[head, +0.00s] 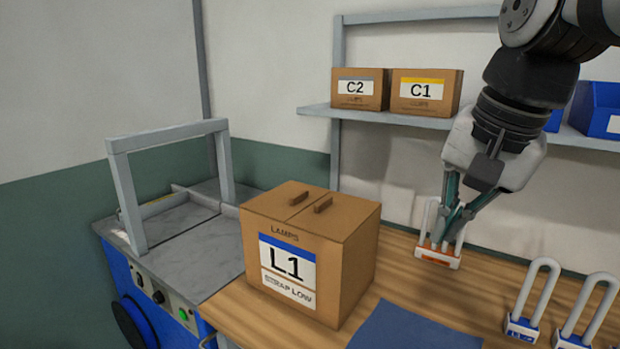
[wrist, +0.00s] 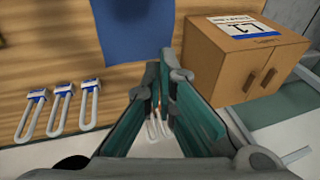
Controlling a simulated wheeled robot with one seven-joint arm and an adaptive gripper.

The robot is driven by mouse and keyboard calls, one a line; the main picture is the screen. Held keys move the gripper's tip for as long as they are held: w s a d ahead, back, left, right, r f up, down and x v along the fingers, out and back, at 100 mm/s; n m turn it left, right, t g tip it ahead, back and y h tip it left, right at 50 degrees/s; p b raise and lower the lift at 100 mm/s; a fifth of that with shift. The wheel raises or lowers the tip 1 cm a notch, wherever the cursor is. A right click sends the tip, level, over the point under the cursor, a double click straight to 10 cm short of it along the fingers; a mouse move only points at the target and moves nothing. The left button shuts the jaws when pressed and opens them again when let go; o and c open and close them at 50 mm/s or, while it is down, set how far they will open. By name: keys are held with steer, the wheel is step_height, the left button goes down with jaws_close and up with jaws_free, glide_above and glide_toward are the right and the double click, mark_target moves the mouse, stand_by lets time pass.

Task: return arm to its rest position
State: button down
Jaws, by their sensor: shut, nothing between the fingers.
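My gripper (head: 447,238) points down over the back of the wooden table, its fingers shut and empty. It also shows in the wrist view (wrist: 160,75), with the green-sided fingers meeting at the tips. In the head view the fingers overlap a white-looped item with an orange base (head: 437,255) standing on the table. In the wrist view pale loops (wrist: 157,128) show in the gap between the finger bodies; I cannot tell whether the fingers touch them. My arm reaches in from the upper right.
A carton marked L1 (head: 342,272) stands left of my gripper, by a grey-framed machine (head: 180,262). Blue-based loops (head: 532,300) stand at right. A blue mat (head: 400,328) lies in front. A shelf (head: 318,108) behind holds cartons C2 (head: 350,101) and C1 (head: 440,105) and blue bins (head: 597,105).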

steer(key=s+d+f+n+h, duration=0.1)
steer(key=s+d+f+n, duration=0.1)
steer(key=s+f+n, duration=0.5)
steer(key=s+f, duration=0.3)
steer(key=s, duration=0.3)
steer(key=shift+s+f+t, duration=0.25)
steer(key=shift+t, duration=0.05)
steer(key=shift+a, duration=0.1)
stand_by(0.8)
